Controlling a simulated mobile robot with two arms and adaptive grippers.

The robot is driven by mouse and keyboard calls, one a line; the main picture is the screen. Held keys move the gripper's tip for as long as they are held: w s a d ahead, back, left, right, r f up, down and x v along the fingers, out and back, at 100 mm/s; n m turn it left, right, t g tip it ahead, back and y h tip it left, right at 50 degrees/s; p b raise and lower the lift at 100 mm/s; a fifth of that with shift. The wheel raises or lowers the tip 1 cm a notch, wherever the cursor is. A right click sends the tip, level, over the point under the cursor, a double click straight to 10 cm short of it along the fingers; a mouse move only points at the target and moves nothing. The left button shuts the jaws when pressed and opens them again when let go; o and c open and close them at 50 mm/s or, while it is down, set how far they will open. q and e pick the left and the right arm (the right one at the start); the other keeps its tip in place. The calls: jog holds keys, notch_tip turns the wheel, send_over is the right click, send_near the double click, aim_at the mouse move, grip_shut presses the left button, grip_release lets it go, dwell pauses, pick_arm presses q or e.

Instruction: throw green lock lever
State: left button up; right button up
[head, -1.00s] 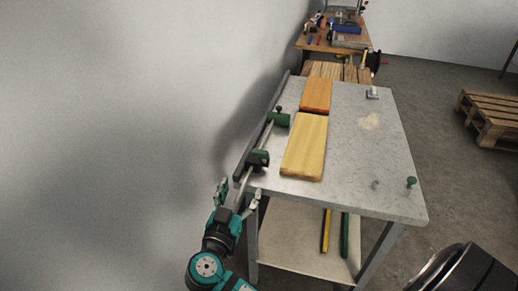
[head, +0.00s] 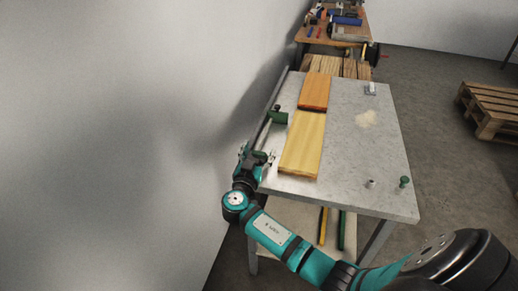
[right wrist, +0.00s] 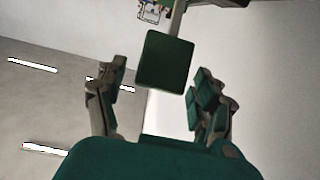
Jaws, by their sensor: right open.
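A dark green block (right wrist: 165,62) on a grey bar shows in the right wrist view, centred ahead of my right gripper (right wrist: 158,95). Its fingers stand open on either side, apart from the block. In the head view, my right gripper (head: 257,157) is at the near left corner of the grey table, over the near end of the rail fixture, and hides most of the near green part. Another green block (head: 279,118) sits farther along the rail. I cannot tell for certain which green part is the lock lever. My left gripper is not in view.
A yellow board (head: 303,145) and an orange board (head: 314,91) lie beside the rail on the grey table (head: 360,150). The wall is close on the left. A pallet (head: 495,110) lies at the right.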

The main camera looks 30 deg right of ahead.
jog(key=shift+w+d, duration=0.1)
jog(key=shift+d, duration=0.05)
grip_shut()
dwell(0.4)
